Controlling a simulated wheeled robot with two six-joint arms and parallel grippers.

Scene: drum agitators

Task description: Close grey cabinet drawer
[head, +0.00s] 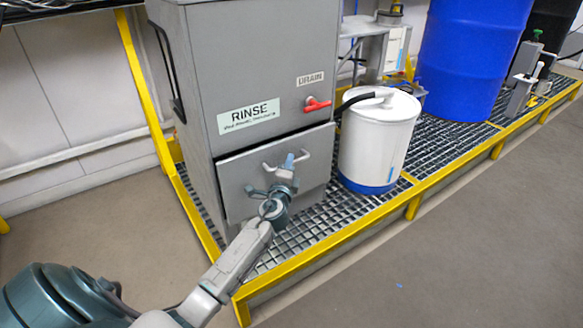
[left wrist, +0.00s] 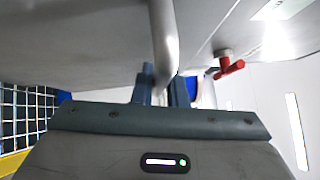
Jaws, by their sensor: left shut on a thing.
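The grey cabinet (head: 256,60) with a "RINSE" label stands on a grated platform in the head view. Its drawer (head: 238,186) is the lower front panel, with a metal bar handle (head: 270,166). In the left wrist view the handle (left wrist: 162,40) runs down between the two fingers (left wrist: 162,85). The gripper hides part of the handle. My right gripper is not in view.
A red drain valve (head: 317,104) juts from the cabinet front above the drawer. A white drum (head: 376,140) stands close to the right, and a blue barrel (head: 470,55) farther right. A yellow rail (head: 330,247) edges the platform; the floor in front is clear.

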